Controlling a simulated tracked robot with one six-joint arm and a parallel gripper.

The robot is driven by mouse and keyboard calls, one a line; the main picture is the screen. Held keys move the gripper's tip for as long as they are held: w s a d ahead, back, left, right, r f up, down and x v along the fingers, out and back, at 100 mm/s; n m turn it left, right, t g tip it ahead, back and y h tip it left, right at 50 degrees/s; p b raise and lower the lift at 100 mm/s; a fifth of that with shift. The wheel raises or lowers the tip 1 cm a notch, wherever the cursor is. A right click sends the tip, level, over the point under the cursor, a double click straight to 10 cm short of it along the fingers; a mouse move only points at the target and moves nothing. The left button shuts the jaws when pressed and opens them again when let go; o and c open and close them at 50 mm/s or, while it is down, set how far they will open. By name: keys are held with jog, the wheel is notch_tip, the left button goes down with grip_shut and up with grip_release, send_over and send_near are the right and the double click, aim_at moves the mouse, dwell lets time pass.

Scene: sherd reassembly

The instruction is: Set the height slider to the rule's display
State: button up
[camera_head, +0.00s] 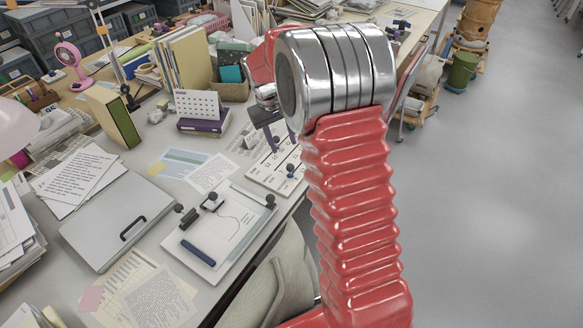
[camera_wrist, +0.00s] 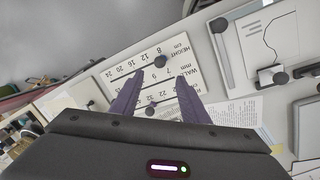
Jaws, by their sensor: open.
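The slider board (camera_wrist: 206,78) is a white panel printed with rows of numbers; it lies flat on the desk, also in the head view (camera_head: 262,179). In the wrist view its HEIGHT row reads upside down, with a dark round knob (camera_wrist: 161,61) near the row's low-number end. My gripper (camera_wrist: 160,75) is open, its purple fingers pointing toward that row. The knob appears between and slightly beyond the fingertips, with no visible contact. The gripper also shows above the board in the head view (camera_head: 270,140). I cannot make out the rule's display.
Another dark knob (camera_wrist: 150,110) shows between the fingers, lower in the wrist view. A drawing board (camera_head: 232,222) with a curve, dark clamps and a blue bar (camera_head: 198,252) lies beside the slider board. A calendar (camera_head: 199,104) stands behind. Papers and a grey case (camera_head: 105,215) crowd the desk.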

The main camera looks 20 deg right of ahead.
aim_at(290, 165)
jog(key=d+f, duration=0.1)
jog(key=f, duration=0.8)
jog(key=d+f, duration=0.1)
jog(key=f, duration=0.3)
jog(key=shift+d+f, duration=0.15)
jog(key=shift+d, duration=0.15)
jog(key=shift+c, duration=0.2)
grip_shut()
